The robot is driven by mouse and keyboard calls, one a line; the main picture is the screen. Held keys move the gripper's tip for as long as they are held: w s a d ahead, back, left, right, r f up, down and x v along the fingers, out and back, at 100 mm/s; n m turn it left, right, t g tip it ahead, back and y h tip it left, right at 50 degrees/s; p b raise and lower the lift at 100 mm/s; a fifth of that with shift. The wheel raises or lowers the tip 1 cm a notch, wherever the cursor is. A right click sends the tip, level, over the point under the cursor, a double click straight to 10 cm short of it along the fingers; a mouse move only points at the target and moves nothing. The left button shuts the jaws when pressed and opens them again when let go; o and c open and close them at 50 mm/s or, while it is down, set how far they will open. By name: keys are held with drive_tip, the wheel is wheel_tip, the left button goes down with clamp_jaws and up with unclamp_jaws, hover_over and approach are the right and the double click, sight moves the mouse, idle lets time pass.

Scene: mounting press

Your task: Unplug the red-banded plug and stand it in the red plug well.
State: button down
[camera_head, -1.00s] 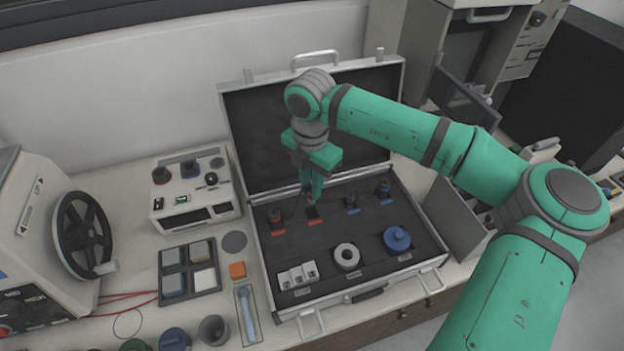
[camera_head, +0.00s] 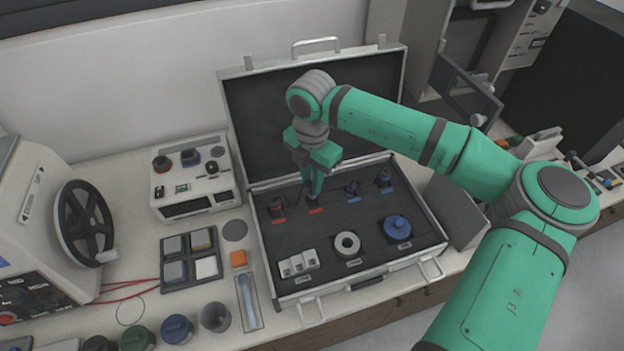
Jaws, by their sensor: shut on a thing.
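My gripper (camera_head: 314,190) points down into the open case (camera_head: 412,258), over the second well from the left in its back row. It is shut on a small dark plug (camera_head: 314,202), taken to be the red-banded plug; its band is mostly hidden by the fingers. The plug is at or just above the foam, behind a red label (camera_head: 316,211); I cannot tell whether it is seated. Another dark plug with some red (camera_head: 276,206) stands to the left behind its own red label.
The raised lid is behind my gripper. A white device (camera_head: 194,185) with red and blue knobs stands left.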

sight(312, 196)
drive_tip(key=shift+f, duration=1.25)
idle(0.5)
drive_tip(key=shift+w+f, duration=0.1)
drive_tip(key=shift+f, duration=0.45)
drive_tip(key=shift+f, duration=0.55)
idle(0.4)
drive_tip(key=c, duration=1)
unclamp_jaws()
